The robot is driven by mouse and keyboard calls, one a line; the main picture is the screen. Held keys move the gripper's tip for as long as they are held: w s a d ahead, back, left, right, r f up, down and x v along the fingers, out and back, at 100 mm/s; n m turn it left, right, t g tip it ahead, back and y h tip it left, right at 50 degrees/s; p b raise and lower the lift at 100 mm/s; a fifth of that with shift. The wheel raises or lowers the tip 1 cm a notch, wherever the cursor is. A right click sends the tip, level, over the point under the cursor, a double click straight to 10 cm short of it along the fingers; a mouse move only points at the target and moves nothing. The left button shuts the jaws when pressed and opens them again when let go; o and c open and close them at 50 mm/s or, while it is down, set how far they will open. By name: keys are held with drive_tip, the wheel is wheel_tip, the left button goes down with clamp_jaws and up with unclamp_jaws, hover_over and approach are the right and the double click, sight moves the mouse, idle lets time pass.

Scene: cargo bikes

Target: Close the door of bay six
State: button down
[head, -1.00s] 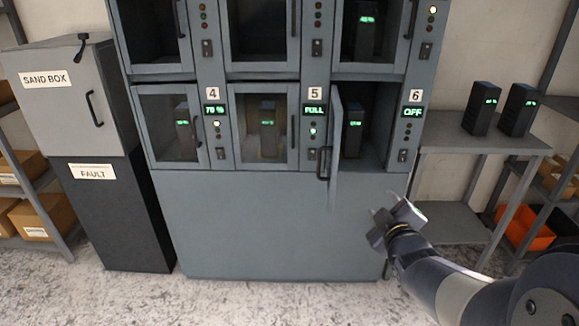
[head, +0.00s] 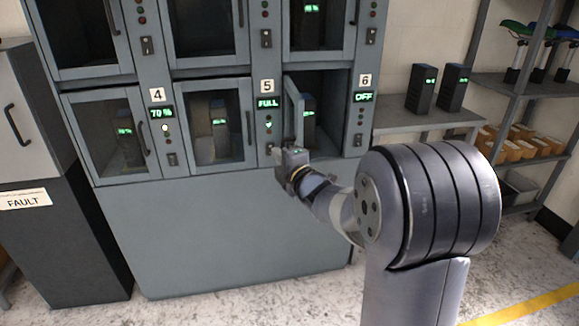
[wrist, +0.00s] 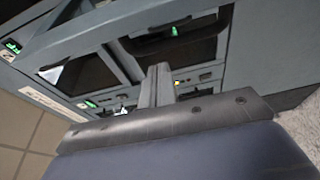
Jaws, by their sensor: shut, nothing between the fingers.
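The bay six door (head: 298,112) stands open, swung out from the left side of its compartment and seen nearly edge-on. The compartment beside the "6" label and OFF display (head: 364,97) holds a dark battery (head: 309,118) with a green readout. My gripper (head: 283,158) is shut and empty, at the door's lower end in the head view. I cannot tell whether it touches the door. The gripper hides the door's bottom part and handle. In the wrist view the shut fingers (wrist: 157,82) point toward the cabinet front.
Bay five's door (head: 220,120) and bay four's door (head: 112,135) are left of bay six, with upper bays above. A table (head: 400,122) with two batteries stands to the right, shelves beyond. A dark FAULT cabinet (head: 65,235) stands left. Floor shows before the cabinet.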

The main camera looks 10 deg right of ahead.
drive_tip(key=shift+s+d, duration=0.15)
drive_tip(key=shift+d, duration=0.9)
drive_tip(key=shift+s+d, duration=0.1)
drive_tip(key=shift+d, duration=0.9)
